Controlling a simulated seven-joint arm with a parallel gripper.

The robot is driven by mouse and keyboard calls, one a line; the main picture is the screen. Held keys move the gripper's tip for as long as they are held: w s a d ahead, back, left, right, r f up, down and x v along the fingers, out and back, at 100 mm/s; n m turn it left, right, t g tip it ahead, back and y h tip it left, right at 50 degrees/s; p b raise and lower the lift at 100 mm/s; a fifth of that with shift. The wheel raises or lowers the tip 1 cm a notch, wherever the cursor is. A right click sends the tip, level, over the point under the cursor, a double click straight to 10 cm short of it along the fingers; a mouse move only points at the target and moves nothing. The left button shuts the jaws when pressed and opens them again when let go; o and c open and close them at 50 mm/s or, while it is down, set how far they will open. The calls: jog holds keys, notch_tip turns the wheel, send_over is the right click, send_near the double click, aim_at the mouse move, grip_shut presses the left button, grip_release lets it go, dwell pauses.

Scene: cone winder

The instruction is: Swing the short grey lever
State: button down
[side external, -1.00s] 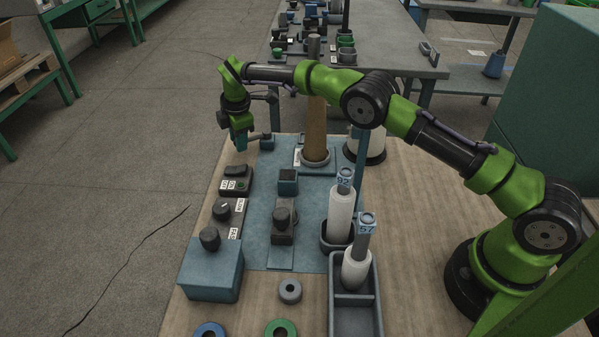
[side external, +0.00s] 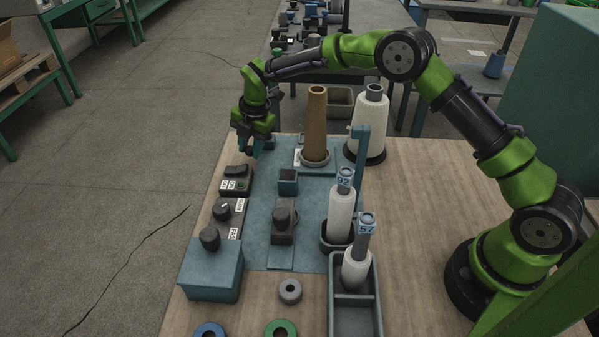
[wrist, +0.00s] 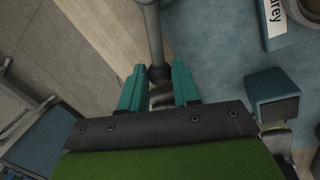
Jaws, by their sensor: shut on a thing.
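The short grey lever (wrist: 149,35) shows in the wrist view as a grey bar coming down from the top edge to a dark round knob (wrist: 159,75). My gripper (wrist: 157,78) has its two teal fingers on either side of this knob end and is shut on it. In the side view my gripper (side external: 252,150) points down at the far left part of the work table, beyond the black switch box. There my fingers and hand hide most of the lever.
A brown cone (side external: 316,120) and a white cone (side external: 371,125) stand right of my gripper. A black switch box (side external: 236,180) and a small blue block (side external: 287,180) are nearer the camera. Tubes 92 (side external: 341,212) and 57 (side external: 357,265) stand further forward.

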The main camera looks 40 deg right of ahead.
jog(key=s+d+n, duration=0.1)
jog(key=n, duration=0.1)
jog(key=s+n, duration=0.1)
jog(key=n, duration=0.1)
jog(key=shift+s+d+y, duration=0.2)
jog(key=shift+d+y, duration=0.2)
jog(key=shift+s+d+n+g, duration=0.2)
jog(key=shift+s+d+n, duration=0.15)
jog(key=shift+n, duration=0.4)
jog(key=shift+s+d+n+g, duration=0.2)
jog(key=shift+d+n, duration=0.1)
jog(key=shift+n, duration=0.45)
jog(key=shift+d, duration=0.15)
jog(key=c, duration=0.8)
grip_release()
jog(key=shift+r, duration=0.1)
notch_tip(320, 180, up, 16)
jog(key=s+d, duration=0.1)
jog(key=d, duration=0.1)
jog(key=shift+s+d+r, duration=0.2)
jog(key=shift+s+d, duration=0.15)
jog(key=shift+s, duration=0.05)
